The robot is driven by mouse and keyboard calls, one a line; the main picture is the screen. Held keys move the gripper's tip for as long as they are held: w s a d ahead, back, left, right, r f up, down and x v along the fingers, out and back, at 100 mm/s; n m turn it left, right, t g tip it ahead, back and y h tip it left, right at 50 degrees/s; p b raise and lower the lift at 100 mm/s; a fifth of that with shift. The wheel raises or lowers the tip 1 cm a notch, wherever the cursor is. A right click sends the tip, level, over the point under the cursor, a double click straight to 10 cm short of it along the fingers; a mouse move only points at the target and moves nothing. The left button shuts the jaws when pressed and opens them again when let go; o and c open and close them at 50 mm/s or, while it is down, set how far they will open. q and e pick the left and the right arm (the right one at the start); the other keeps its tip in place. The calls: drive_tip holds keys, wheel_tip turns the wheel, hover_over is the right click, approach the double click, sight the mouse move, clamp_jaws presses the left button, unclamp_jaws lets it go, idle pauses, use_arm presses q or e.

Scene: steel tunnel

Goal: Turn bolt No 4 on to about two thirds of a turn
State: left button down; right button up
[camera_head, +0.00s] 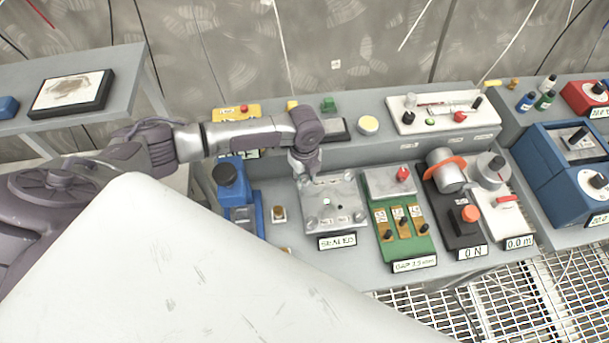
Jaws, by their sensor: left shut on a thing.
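A grey square metal plate (335,208) lies on the bench, with small bolts near its corners and a small light spot at its middle. A card at its front edge (337,242) seems to read "SEALED". My left gripper (304,174) points down at the plate's far left corner and is shut on the bolt there. The gripper hides that bolt, and its number and turn cannot be read. Other bolts show at the near left (312,226), near right (359,216) and far right corners. My right gripper is not in view.
A blue device (226,175) stands left of the plate. A green panel (400,225) with brass strips and a black unit (455,212) reading "0 N" stand to the right. A raised shelf (372,142) runs behind. A small brass piece (279,213) sits close left.

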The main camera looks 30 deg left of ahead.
sight(305, 179)
use_arm(q)
drive_tip(key=shift+m, duration=0.6)
drive_tip(key=c, duration=0.8)
unclamp_jaws()
wheel_tip(305, 179, up, 12)
drive_tip(key=shift+r, duration=0.1)
drive_tip(key=shift+d, duration=0.1)
